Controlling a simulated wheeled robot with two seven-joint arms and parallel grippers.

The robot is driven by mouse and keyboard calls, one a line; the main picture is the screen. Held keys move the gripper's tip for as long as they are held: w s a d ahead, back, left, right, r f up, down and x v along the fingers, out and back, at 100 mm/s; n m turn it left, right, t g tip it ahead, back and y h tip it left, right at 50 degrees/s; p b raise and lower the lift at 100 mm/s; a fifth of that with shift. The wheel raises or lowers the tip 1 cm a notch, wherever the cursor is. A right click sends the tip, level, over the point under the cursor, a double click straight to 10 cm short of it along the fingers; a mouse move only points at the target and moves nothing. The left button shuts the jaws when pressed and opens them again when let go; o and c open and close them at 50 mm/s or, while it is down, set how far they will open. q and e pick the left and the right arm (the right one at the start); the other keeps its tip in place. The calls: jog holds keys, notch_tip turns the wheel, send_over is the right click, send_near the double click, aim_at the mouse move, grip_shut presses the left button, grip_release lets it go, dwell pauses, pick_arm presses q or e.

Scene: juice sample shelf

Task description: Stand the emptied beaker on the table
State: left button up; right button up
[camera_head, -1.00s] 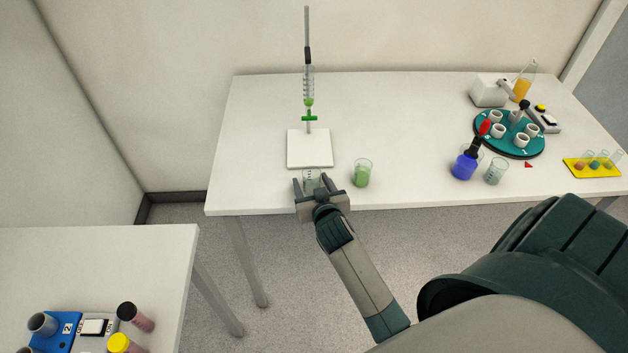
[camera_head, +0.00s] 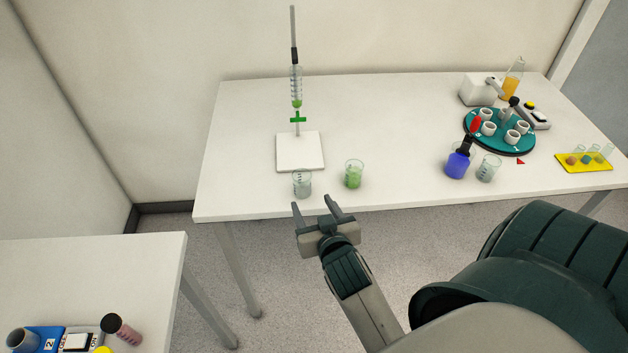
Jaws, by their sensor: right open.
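A clear, empty-looking beaker (camera_head: 302,184) stands upright on the white table (camera_head: 400,120), in front of the burette stand's white base. My right gripper (camera_head: 314,206) is open and empty, just in front of the beaker at the table's front edge and apart from it. A second beaker with green liquid (camera_head: 354,174) stands to the right of the empty one. My left gripper is not in view.
The burette stand (camera_head: 300,151) is behind the beakers. A side table (camera_head: 120,260) is at lower left.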

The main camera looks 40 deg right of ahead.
jog(key=shift+s+a+r, duration=0.1)
jog(key=shift+s, duration=0.1)
dwell(0.7)
jog(key=s+a+f+n+g+y, duration=0.1)
jog(key=a+f+g+y, duration=0.15)
jog(key=f, duration=0.95)
jog(key=s+a+f+n+g+y, duration=0.15)
jog(key=a+f, duration=0.25)
jog(key=f, duration=0.7)
jog(key=s+a+f+n+g, duration=0.15)
jog(key=s+f, duration=0.25)
jog(key=f, duration=0.4)
jog(key=s+a+f+g, duration=0.1)
jog(key=s+a+f, duration=0.15)
jog(key=f, duration=0.45)
jog(key=s+d+f+g, duration=0.1)
jog(key=s+f+g, duration=0.1)
jog(key=s+f, duration=0.4)
jog(key=s+d+f+n+g, duration=0.1)
jog(key=s+f, duration=0.6)
jog(key=s, duration=0.8)
jog(key=s+d+f+n+g, duration=0.1)
jog(key=s+d+f+g, duration=0.1)
jog(key=s+f, duration=0.4)
jog(key=s, duration=0.5)
jog(key=shift+s+f+g+y, duration=0.3)
jog(key=shift+f+g+y, duration=0.05)
jog(key=shift+y, duration=0.05)
